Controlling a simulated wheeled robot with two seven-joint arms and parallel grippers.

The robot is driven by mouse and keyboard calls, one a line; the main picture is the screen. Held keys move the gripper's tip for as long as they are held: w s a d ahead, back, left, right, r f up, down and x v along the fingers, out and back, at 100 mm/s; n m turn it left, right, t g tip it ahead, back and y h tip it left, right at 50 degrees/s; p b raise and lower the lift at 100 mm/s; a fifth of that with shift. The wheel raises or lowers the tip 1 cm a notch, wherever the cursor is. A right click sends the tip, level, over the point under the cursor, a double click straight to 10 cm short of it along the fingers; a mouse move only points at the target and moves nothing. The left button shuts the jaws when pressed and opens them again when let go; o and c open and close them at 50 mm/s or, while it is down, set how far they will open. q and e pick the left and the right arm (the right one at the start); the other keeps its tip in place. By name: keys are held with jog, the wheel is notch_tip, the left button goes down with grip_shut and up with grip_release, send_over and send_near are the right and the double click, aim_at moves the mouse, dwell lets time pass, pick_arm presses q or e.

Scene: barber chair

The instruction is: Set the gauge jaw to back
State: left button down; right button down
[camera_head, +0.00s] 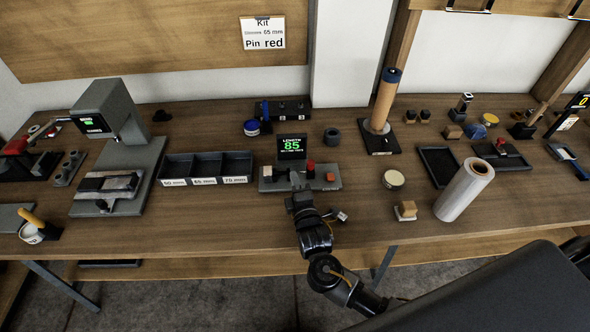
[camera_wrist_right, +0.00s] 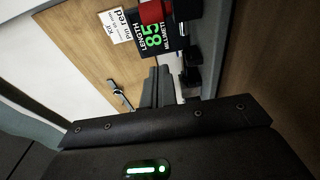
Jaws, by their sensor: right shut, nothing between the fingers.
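The gauge (camera_head: 268,184) is a low grey base near the middle of the table, with a dark display (camera_head: 292,148) reading LENGTH 85 in green. A red part (camera_head: 310,165) stands on it, and a red button (camera_head: 330,177) sits at its right end. My right gripper (camera_head: 297,180) is at the gauge's near side, shut and empty, and covers part of it. In the right wrist view my shut fingers (camera_wrist_right: 161,82) point at the gauge beside the display (camera_wrist_right: 152,38). I cannot tell whether they touch it. My left gripper is out of view.
A dark three-compartment bin (camera_head: 206,168) stands left of the gauge. A dark cup (camera_head: 332,136) stands behind it. Right are a round tin (camera_head: 393,179), a small wooden block (camera_head: 405,210) and a pale roll (camera_head: 464,190). A paper card (camera_head: 263,33) reads 65 mm, Pin red.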

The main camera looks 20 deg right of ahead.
jog(key=shift+s, duration=2.6)
jog(key=shift+a, duration=0.15)
